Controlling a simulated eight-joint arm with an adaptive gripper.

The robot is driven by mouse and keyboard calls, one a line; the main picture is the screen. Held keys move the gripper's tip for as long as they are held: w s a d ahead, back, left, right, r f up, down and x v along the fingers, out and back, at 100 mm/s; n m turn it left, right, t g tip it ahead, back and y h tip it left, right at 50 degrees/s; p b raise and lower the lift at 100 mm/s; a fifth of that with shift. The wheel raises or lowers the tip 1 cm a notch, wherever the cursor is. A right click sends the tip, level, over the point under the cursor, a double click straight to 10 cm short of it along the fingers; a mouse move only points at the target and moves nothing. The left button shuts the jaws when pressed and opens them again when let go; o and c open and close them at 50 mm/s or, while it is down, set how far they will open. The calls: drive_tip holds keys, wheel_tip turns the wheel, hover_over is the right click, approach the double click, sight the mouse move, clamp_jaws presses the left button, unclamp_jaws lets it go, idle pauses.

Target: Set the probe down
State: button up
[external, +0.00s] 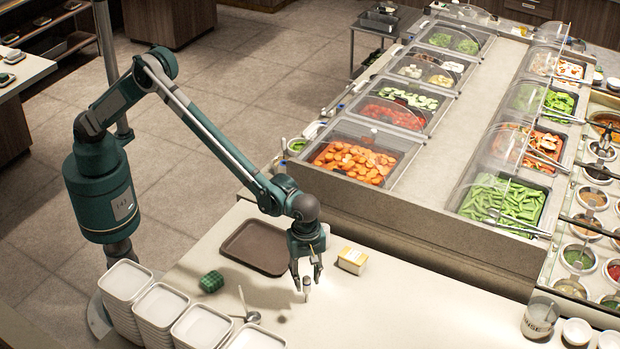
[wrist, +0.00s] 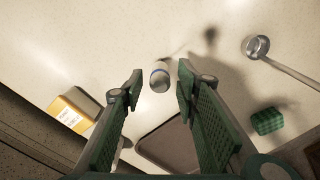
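The probe (external: 306,287) is a small whitish and grey piece below my gripper (external: 306,272) in the external view, over the pale counter. In the wrist view the probe (wrist: 160,77) shows end-on, with a rounded grey and white end, between the two green fingers. My gripper (wrist: 160,75) is open, with a visible gap between each fingertip and the probe. I cannot tell whether the probe's lower end touches the counter; its lower part is mostly hidden.
A brown tray (external: 255,247) lies behind my gripper, with a yellow and white box (external: 352,260) to the right. A green block (external: 211,282) and a ladle (external: 252,316) lie to the left, near stacked white dishes (external: 160,306).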

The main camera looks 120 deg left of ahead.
wheel_tip(320, 180, up, 9)
drive_tip(key=shift+r, duration=0.2)
idle(0.3)
idle(0.5)
drive_tip(key=shift+s+r, duration=0.25)
drive_tip(key=shift+r, duration=0.15)
drive_tip(key=s+a+r+m+t, duration=0.2)
drive_tip(key=s+r+m, duration=0.4)
drive_tip(key=s+r, duration=0.65)
drive_tip(key=s+a+r+m+t, duration=0.1)
drive_tip(key=s+a+r+m, duration=0.1)
drive_tip(key=s+r+m, duration=1)
drive_tip(key=s+m+t, duration=0.1)
drive_tip(key=s+t, duration=0.1)
drive_tip(key=s, duration=1.7)
drive_tip(key=s+a+f+m+t, duration=0.1)
drive_tip(key=s+f+m, duration=0.2)
drive_tip(key=s, duration=0.5)
drive_tip(key=s+f+m+t, duration=0.1)
drive_tip(key=s+f+m, duration=0.3)
drive_tip(key=s, duration=0.5)
drive_tip(key=shift+a+f+m, duration=0.15)
drive_tip(key=shift+a+m, duration=0.25)
drive_tip(key=shift+m, duration=0.1)
drive_tip(key=shift+s, duration=0.1)
